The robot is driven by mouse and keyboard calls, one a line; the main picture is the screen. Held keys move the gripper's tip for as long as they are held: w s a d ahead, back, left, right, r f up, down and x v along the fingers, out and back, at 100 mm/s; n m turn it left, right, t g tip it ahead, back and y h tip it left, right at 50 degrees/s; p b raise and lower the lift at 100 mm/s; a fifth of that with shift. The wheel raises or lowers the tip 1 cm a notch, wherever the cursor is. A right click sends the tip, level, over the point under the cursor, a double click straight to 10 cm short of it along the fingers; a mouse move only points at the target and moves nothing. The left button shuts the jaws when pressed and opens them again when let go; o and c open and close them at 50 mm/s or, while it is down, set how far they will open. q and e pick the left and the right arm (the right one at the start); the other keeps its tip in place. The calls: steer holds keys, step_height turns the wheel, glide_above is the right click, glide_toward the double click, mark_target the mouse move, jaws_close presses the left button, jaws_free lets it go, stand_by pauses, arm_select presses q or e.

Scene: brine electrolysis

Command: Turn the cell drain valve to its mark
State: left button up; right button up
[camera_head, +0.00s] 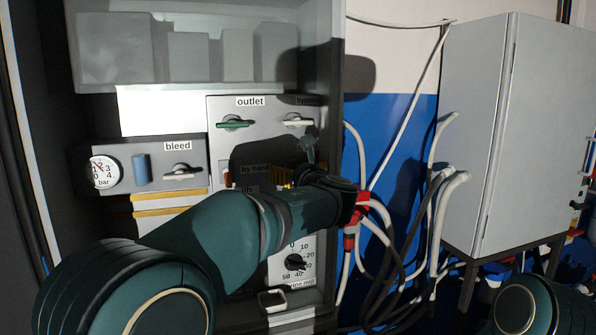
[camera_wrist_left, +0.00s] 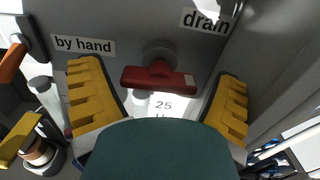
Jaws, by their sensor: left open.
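The cell drain valve shows in the left wrist view as a red bar handle (camera_wrist_left: 158,78) on a round stem, below a "drain" label (camera_wrist_left: 206,22). The bar lies nearly level, with its right end slightly lower. A pale scale marked "25" (camera_wrist_left: 163,104) is just below it. My left gripper (camera_wrist_left: 160,72) is open, its yellow fingers on either side of the handle with a gap at each side. I cannot tell how deep the fingers reach. In the head view my left arm hides the drain handle and most of the gripper. My right gripper is out of view.
A green-handled outlet valve (camera_head: 233,124), a pale-handled valve (camera_head: 297,122) and a bleed valve (camera_head: 181,171) are nearby. A gauge (camera_head: 104,172) and a black dial (camera_head: 294,262) are on the panels. Hoses (camera_head: 437,200) and a grey cabinet (camera_head: 478,130) stand right.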

arm_select(q)
steer(key=c, duration=0.9)
steer(key=shift+c, duration=0.2)
steer(key=shift+f+n+b, duration=0.1)
steer(key=shift+n+b, duration=1)
steer(key=shift+b, duration=0.05)
steer(key=n+b, duration=0.3)
steer(key=shift+n, duration=0.3)
steer(key=n+b, duration=0.3)
steer(key=n, duration=0.1)
steer(key=shift+n, duration=0.3)
steer(key=shift+n+b, duration=0.5)
steer(key=n+b, duration=0.1)
steer(key=n, duration=0.1)
steer(key=shift+n+b, duration=0.3)
steer(key=shift+b, duration=0.05)
steer(key=shift+n+b, duration=1)
steer(key=shift+n, duration=1)
